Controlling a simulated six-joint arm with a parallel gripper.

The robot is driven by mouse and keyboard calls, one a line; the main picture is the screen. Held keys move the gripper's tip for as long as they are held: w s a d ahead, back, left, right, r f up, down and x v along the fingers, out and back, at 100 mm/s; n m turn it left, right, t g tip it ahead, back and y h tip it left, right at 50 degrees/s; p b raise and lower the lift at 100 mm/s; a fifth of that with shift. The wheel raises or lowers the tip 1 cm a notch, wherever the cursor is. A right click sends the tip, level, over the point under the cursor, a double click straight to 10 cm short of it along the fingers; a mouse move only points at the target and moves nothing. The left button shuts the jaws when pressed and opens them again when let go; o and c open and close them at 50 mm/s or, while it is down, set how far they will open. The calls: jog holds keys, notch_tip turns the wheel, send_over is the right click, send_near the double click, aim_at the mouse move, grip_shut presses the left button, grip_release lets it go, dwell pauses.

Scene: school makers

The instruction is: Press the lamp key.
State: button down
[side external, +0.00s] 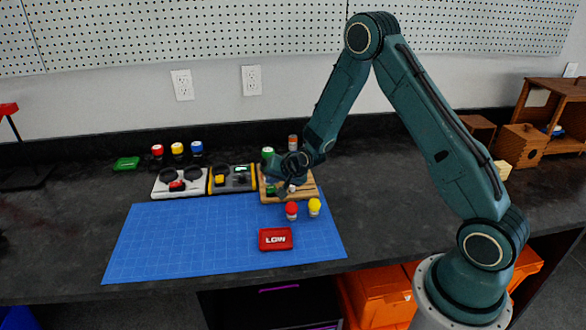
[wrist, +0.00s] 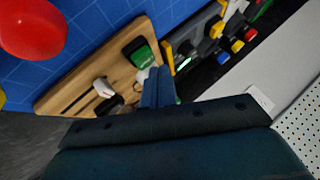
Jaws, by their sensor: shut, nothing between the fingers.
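A wooden board (side external: 305,194) carries small controls, and my gripper (side external: 284,189) is low over it. In the wrist view the board (wrist: 72,88) bears a white lever-like part (wrist: 103,87), a dark knob (wrist: 114,107) and a dark block with a green face (wrist: 140,50). My gripper (wrist: 158,84) is shut and empty, its fingertips close to the green-faced block; I cannot tell whether they touch it. I cannot tell for certain which part is the lamp key. My gripper hides part of the board in the side view.
Left of the board are a grey panel (side external: 242,187) with a yellow block and a pale panel (side external: 160,188) with a red part. A red LOW box (side external: 276,239) lies on the blue mat (side external: 190,245).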

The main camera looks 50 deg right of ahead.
aim_at(274, 189)
jog(key=shift+r, duration=0.35)
jog(key=shift+r, duration=0.15)
notch_tip(274, 189, up, 6)
jog(key=shift+f, duration=0.15)
dwell(0.7)
